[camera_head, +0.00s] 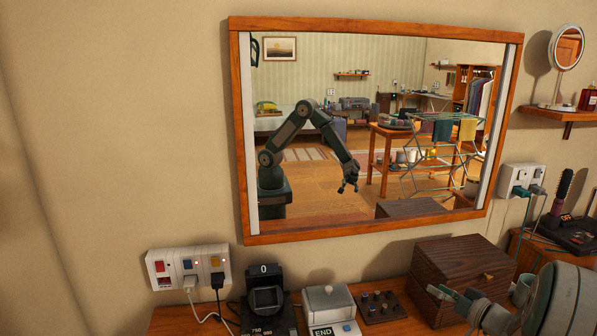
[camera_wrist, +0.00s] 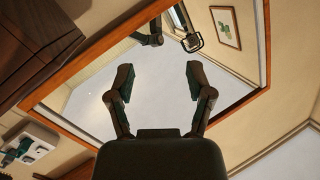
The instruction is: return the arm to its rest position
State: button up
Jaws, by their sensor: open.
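My gripper (camera_head: 453,293) shows at the lower right of the head view, with its dark green fingers spread in front of the brown wooden box (camera_head: 466,262). I cannot tell from this angle whether the fingers touch the box. In the wrist view my gripper (camera_wrist: 159,78) is open, its two fingers well apart with nothing between them. The wrist view is tilted and faces the wood-framed mirror (camera_wrist: 225,118). In the head view the mirror (camera_head: 237,140) also reflects a dark arm, bent at its elbow.
Below the mirror stand a power strip (camera_head: 188,266) with cables, a black device marked 0 (camera_head: 267,300), a white box (camera_head: 328,302) and a small dark board (camera_head: 381,307). At right are a wall socket (camera_head: 521,180) and a shelf (camera_head: 553,115) with a round mirror. Bare wall is at left.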

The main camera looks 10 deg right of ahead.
jog(key=s+a+r+n+g+y, duration=0.1)
jog(key=s+a+r+g, duration=0.15)
jog(key=a, duration=0.55)
jog(key=s+a+r+n+g+y, duration=0.1)
jog(key=s+a+r+g, duration=0.2)
jog(key=a, duration=0.5)
jog(key=s+a+r+g, duration=0.15)
jog(key=a+g, duration=0.25)
jog(key=a, duration=0.5)
jog(key=s+a+r+h, duration=0.1)
jog(key=s+h, duration=0.3)
jog(key=s, duration=0.4)
jog(key=s+a+r+m+h, duration=0.1)
jog(key=s+a+h, duration=0.3)
jog(key=s, duration=0.5)
jog(key=shift+s+r, duration=0.2)
jog(key=shift+s, duration=0.1)
jog(key=shift+g, duration=0.25)
dwell(1.8)
